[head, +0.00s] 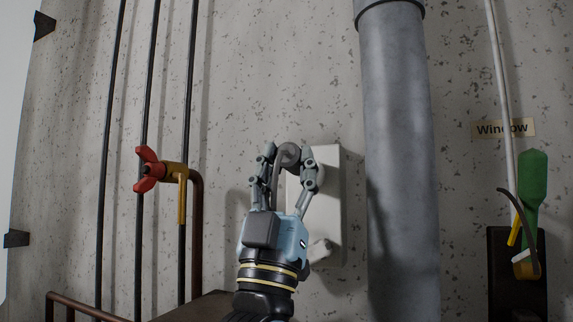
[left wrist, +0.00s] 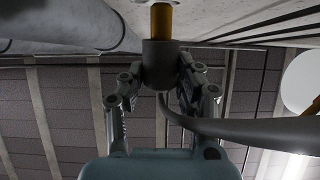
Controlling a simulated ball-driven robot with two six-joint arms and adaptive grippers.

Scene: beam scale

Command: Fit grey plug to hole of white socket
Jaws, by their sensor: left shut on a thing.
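The white socket (head: 328,215) is an upright plate on the wall, partly hidden behind my left gripper. My left gripper (head: 289,157) is shut on the grey plug (head: 290,150), in front of the socket's upper left part. In the left wrist view the plug (left wrist: 157,68) sits between the fingers of my left gripper (left wrist: 160,72). A brass-coloured pin extends from the plug to the top of that view. The socket's hole is hidden, and I cannot tell whether the pin is in it. A grey cable hangs from the plug. My right gripper is out of view.
A thick grey pipe (head: 399,150) stands right of the socket. A red-handled valve (head: 151,171) and thin dark pipes are on the left. A green-handled lever (head: 533,185) is at far right, below a "Window" label (head: 502,129).

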